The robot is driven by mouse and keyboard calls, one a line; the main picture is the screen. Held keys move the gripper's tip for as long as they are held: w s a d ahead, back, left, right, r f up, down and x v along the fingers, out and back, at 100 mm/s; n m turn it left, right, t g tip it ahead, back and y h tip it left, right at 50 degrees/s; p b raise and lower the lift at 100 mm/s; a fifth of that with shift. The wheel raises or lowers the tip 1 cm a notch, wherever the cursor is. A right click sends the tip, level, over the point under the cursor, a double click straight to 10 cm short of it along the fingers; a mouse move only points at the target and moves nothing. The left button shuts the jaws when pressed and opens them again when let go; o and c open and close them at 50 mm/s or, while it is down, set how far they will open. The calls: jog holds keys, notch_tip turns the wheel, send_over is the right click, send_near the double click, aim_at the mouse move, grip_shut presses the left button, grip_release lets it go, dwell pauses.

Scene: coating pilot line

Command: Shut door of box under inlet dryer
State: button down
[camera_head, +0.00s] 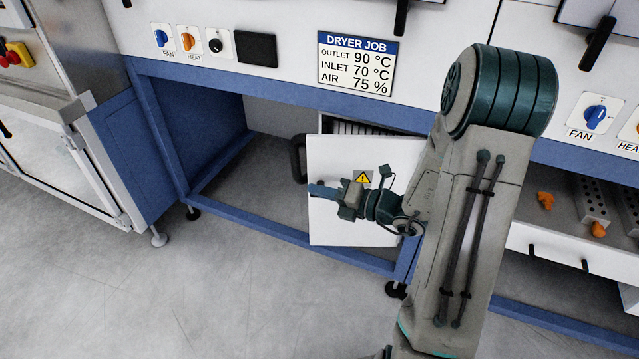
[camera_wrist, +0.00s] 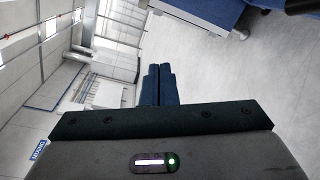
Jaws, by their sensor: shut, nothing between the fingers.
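The white door (camera_head: 335,222) of the box under the dryer has a yellow warning triangle and a black handle (camera_head: 298,158) at its left edge. It stands ajar, with a dark slotted part of the box (camera_head: 352,128) showing above its top edge. My gripper (camera_head: 322,191) is shut and empty, pointing left in front of the door's left part. I cannot tell whether it touches the door. My arm hides the door's right side. In the wrist view the shut fingers (camera_wrist: 158,85) show; I cannot make out the door there.
The dryer's blue frame (camera_head: 255,228) has a low front rail and legs around the bay. The bay left of the door is empty. A drawer (camera_head: 555,250) with orange pieces is at right, a metal cabinet (camera_head: 60,150) at left. Floor in front is clear.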

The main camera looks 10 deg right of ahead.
jog(key=w+d+f+m+t+h+b, duration=0.3)
jog(key=w+d+f+m+t+h, duration=0.15)
jog(key=d+f+m, duration=0.4)
jog(key=shift+m+t, duration=0.35)
jog(key=shift+m, duration=0.2)
jog(key=x, duration=0.3)
jog(key=b+x, duration=0.1)
jog(key=x, duration=0.7)
jog(key=shift+w+d+r+b, duration=0.15)
jog(key=shift+w+r+b, duration=0.1)
jog(key=shift+w+b, duration=0.15)
jog(key=shift+w+d, duration=0.2)
jog(key=shift+w, duration=0.5)
